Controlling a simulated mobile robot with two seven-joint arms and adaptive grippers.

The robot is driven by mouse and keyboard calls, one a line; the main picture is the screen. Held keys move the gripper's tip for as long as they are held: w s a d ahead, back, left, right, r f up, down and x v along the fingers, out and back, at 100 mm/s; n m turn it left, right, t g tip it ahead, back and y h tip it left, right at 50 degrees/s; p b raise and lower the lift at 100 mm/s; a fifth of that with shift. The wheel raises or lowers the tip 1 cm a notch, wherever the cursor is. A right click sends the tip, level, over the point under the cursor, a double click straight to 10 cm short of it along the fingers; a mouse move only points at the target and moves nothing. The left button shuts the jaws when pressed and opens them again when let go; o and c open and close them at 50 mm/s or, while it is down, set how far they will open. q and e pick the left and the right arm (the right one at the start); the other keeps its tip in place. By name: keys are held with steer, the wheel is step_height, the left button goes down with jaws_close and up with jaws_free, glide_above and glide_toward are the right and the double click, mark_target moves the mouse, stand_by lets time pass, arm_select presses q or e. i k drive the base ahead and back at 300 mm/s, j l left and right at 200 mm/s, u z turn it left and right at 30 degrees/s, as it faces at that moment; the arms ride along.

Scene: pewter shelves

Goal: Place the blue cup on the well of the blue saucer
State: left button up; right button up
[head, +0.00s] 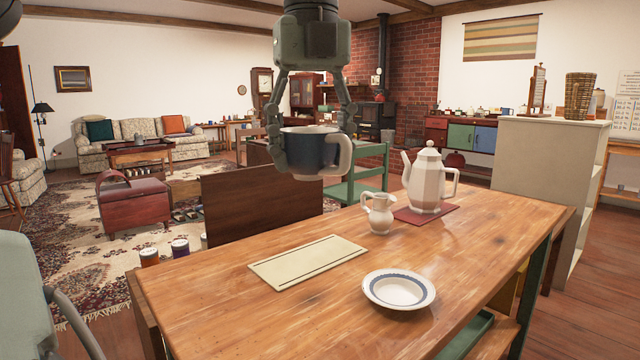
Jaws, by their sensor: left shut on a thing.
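The blue cup (308,152) is dark blue with a white handle on its right side and a pale base. My left gripper (313,143) comes down from the top and is shut on the cup, with fingers on either side of it. The cup is upright, held in the air above the far left part of the table. The blue saucer (398,291) is white with a blue ring and lies flat and empty near the table's front right. The cup is up and left of the saucer, well apart from it. My right gripper is not in view.
A wooden table (290,315) carries a cream mat (308,262), a small white jug (379,214) and a tall white pot (428,180) on a red mat (417,215). The wood around the saucer is clear. A pale shelf unit (545,165) stands behind right.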

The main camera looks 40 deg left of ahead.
mark_target(393, 300)
steer(key=k+l, duration=0.75)
steer(key=l, duration=0.2)
